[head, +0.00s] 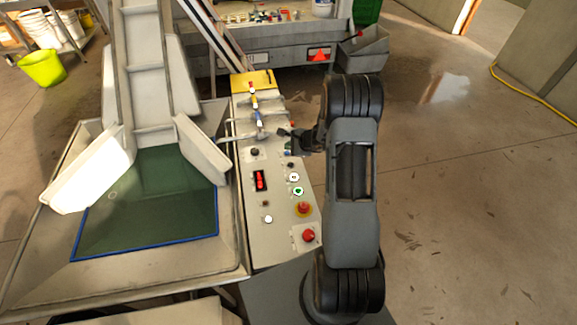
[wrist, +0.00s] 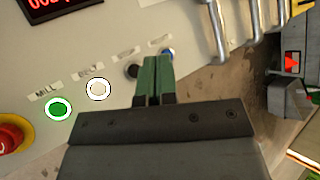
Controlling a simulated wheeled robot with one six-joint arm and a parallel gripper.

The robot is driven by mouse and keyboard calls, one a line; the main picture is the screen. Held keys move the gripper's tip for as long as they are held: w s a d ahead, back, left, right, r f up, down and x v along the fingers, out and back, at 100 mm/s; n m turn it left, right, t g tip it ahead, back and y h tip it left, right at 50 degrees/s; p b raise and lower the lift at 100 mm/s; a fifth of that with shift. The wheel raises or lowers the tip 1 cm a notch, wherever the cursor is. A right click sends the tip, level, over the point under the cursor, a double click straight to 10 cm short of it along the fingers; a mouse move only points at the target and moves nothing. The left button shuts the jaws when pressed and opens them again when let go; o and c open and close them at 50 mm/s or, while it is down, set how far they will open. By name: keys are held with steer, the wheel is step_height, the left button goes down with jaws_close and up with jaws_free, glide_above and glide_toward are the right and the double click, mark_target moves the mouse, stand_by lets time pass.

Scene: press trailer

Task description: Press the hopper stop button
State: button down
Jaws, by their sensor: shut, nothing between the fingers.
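The control panel (head: 282,222) slopes beside the hopper and carries a row of buttons. In the wrist view, a green button (wrist: 59,109) under a label reading MILL, a white button (wrist: 98,89), a black button (wrist: 133,71) and a blue button (wrist: 168,54) run up to the right. I cannot read which one is the hopper stop. My gripper (wrist: 158,62) is shut and empty, its green fingertips between the black and blue buttons in the picture, partly covering both. Contact cannot be told. In the head view my gripper (head: 283,134) is over the panel's upper right edge.
A red mushroom button on yellow (head: 304,209) and a red button (head: 309,236) sit lower on the panel. Metal levers (wrist: 213,30) stand close beyond the fingers. The hopper (head: 150,205) with its conveyor lies left. Floor to the right is open.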

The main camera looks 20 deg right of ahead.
steer(key=b, duration=0.3)
glide_above(290, 165)
step_height(290, 165, down, 6)
steer(key=shift+w+r, duration=0.1)
steer(key=shift+f+b, duration=0.65)
steer(key=shift+b, duration=0.25)
steer(key=shift+f+b, duration=0.75)
steer(key=shift+b, duration=0.55)
stand_by(1.6)
steer(key=shift+r, duration=0.2)
stand_by(0.3)
steer(key=shift+r+p, duration=0.3)
steer(key=shift+r, duration=0.3)
steer(key=shift+r+p, duration=1.5)
steer(key=shift+r, duration=1)
